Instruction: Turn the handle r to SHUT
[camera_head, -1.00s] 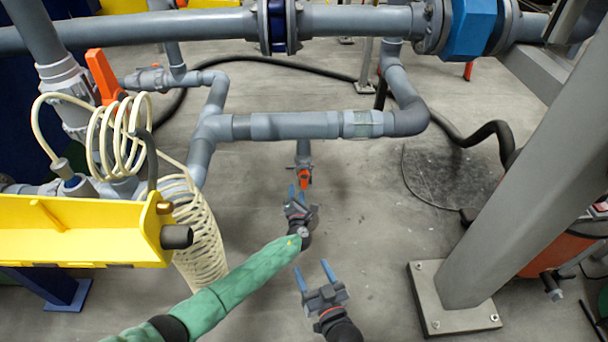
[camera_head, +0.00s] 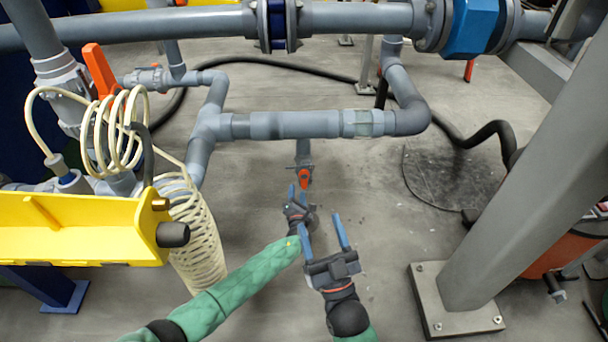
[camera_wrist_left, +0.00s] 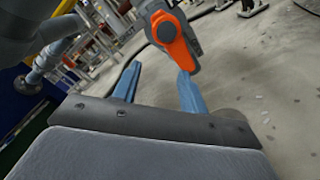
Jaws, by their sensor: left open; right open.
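A small valve with an orange handle (camera_head: 304,178) hangs on a short grey pipe under the horizontal pipe, at the middle of the head view. I take this to be handle r, but no label is readable. In the left wrist view the orange handle (camera_wrist_left: 174,38) is large, just beyond the right-hand blue finger; whether they touch is unclear. My left gripper (camera_head: 297,193) is open just below the handle, with no handle visibly between its fingers; it also shows in the left wrist view (camera_wrist_left: 160,74). My right gripper (camera_head: 321,226) is open and empty, lower and to the right.
A horizontal grey pipe (camera_head: 290,125) runs above the valve. A larger orange lever (camera_head: 100,70), a coiled cream hose (camera_head: 196,225) and a yellow tray (camera_head: 70,215) are at left. A grey post (camera_head: 520,180) stands at right. Floor between is clear.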

